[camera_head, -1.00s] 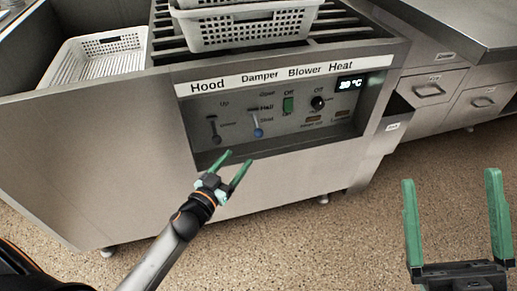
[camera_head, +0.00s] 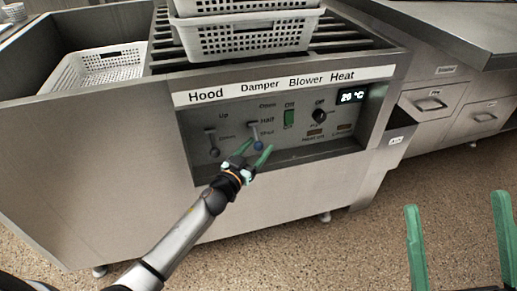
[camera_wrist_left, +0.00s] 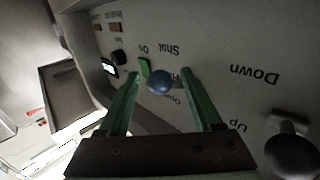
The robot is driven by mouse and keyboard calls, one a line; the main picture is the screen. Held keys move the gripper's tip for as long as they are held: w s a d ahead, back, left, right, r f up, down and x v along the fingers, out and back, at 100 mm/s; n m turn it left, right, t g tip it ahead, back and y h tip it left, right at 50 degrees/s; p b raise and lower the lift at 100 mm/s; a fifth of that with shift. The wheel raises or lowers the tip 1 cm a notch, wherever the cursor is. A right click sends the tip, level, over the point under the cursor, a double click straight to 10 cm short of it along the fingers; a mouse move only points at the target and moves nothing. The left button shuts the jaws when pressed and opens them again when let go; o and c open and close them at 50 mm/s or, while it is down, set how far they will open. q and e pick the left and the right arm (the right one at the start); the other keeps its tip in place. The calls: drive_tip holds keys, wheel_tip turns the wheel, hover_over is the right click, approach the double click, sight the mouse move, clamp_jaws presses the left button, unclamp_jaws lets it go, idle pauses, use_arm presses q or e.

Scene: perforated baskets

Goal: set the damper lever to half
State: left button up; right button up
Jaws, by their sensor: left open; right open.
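The damper lever (camera_head: 256,134) is on the control panel under the "Damper" label and ends in a blue knob (camera_head: 258,145). In the left wrist view the blue knob (camera_wrist_left: 160,82) shows between the two open fingertips (camera_wrist_left: 160,74); I see no clear contact. My right gripper (camera_head: 456,201) is open and empty at the lower right, away from the panel.
The hood lever (camera_head: 212,143) is left of the damper lever, also seen in the wrist view (camera_wrist_left: 290,150). A green blower switch (camera_head: 289,118) and black heat knob (camera_head: 319,116) are to its right. White baskets (camera_head: 250,40) stand above. The panel is recessed with a lower ledge.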

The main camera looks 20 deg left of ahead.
use_arm(q)
drive_tip(key=shift+w, duration=0.5)
drive_tip(key=shift+d, duration=0.1)
drive_tip(key=c, duration=1)
clamp_jaws()
drive_tip(key=shift+r, duration=0.15)
